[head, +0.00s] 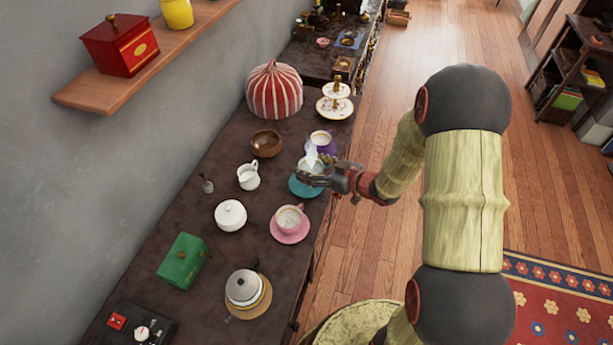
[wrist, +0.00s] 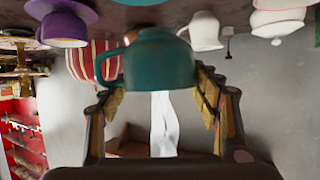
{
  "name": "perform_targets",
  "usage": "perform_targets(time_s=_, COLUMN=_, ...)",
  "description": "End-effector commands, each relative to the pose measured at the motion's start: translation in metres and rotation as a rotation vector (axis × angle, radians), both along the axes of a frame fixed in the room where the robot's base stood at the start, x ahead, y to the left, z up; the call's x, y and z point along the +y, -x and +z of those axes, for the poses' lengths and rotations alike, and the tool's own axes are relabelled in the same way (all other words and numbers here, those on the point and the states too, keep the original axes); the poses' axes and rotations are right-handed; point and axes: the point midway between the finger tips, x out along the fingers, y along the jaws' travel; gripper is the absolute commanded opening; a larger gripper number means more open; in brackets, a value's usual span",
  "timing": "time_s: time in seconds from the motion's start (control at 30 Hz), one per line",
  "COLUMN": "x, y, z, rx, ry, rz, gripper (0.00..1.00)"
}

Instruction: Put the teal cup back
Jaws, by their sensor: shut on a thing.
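The teal cup (wrist: 160,62) is between the fingers of my gripper (wrist: 160,90) in the wrist view, which is upside down. Its handle points left there. In the head view my gripper (head: 322,178) is shut on the cup, and the fingers partly hide it. A teal saucer (head: 301,190) shows below the cup near the table's right edge. I cannot tell whether the cup touches the saucer. A pale wisp like steam (head: 311,153) rises from the cup.
A purple cup (head: 321,138) stands just behind, and a pink cup on a pink saucer (head: 289,224) is nearer. A white creamer (head: 248,176), a wooden bowl (head: 267,143) and a white sugar bowl (head: 230,215) stand to the left. The striped cozy (head: 274,90) is farther back.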

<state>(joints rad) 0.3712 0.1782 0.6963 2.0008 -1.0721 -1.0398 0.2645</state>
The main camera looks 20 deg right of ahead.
Motion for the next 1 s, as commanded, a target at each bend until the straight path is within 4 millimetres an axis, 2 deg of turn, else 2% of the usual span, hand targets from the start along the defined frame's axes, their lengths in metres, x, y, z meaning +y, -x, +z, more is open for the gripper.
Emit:
perform_targets(time_s=0.03, x=0.001, y=-0.006, z=-0.015, rx=0.005, ry=-0.002, rz=0.002, gripper=0.24)
perform_targets(time_s=0.2, x=0.002, y=-0.026, z=-0.038, rx=0.003, ry=-0.002, rz=0.000, gripper=0.24)
perform_targets(time_s=0.53, x=0.002, y=-0.041, z=-0.053, rx=0.003, ry=-0.001, rz=0.000, gripper=0.24)
perform_targets(time_s=0.8, x=0.002, y=-0.044, z=-0.087, rx=0.002, ry=-0.001, rz=-0.001, gripper=0.24)
perform_targets(time_s=1.0, x=0.002, y=-0.044, z=-0.086, rx=0.001, ry=-0.001, rz=0.000, gripper=0.24)
